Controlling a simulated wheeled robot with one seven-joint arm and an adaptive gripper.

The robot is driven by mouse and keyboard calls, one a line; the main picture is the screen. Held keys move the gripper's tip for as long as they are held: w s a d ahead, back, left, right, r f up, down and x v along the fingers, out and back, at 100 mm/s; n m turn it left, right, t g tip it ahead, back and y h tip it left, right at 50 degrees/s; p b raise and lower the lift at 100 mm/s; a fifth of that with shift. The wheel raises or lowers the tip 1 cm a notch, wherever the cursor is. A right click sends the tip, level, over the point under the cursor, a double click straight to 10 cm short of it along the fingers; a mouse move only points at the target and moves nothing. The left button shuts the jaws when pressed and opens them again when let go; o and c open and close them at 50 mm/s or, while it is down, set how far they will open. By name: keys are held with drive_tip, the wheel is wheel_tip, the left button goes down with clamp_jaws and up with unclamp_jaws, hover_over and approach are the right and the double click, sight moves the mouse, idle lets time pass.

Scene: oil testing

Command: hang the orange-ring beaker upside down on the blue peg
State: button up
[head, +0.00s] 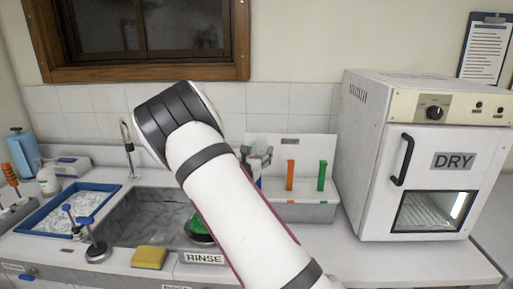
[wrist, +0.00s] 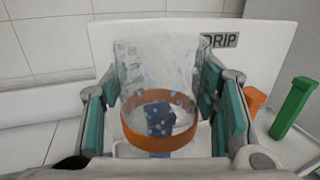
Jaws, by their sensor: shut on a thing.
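The clear beaker (wrist: 155,65) with its orange ring (wrist: 160,144) is between the teal-padded fingers of my gripper (wrist: 162,90) in the wrist view, and the gripper is shut on it. The ring is at the lower end in that view, with the clear body above. The blue peg (wrist: 160,119) shows through the beaker within the ring outline; I cannot tell whether it is inside or behind the glass. In the head view, my gripper (head: 258,154) is partly hidden by my arm, above a blue piece of the peg (head: 258,183) at the drip rack.
An orange peg (head: 290,175) and a green peg (head: 322,175) stand right of the blue one on the rack (head: 305,212). The DRY oven (head: 365,180) is farther right. The sink (head: 150,215), a yellow sponge (head: 149,257) and a blue tray (head: 50,230) are left.

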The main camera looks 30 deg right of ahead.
drive_tip(key=shift+f+b, duration=0.3)
drive_tip(key=shift+f, duration=2.35)
drive_tip(key=shift+f, duration=0.45)
drive_tip(key=o, duration=1.2)
drive_tip(key=shift+o, duration=0.2)
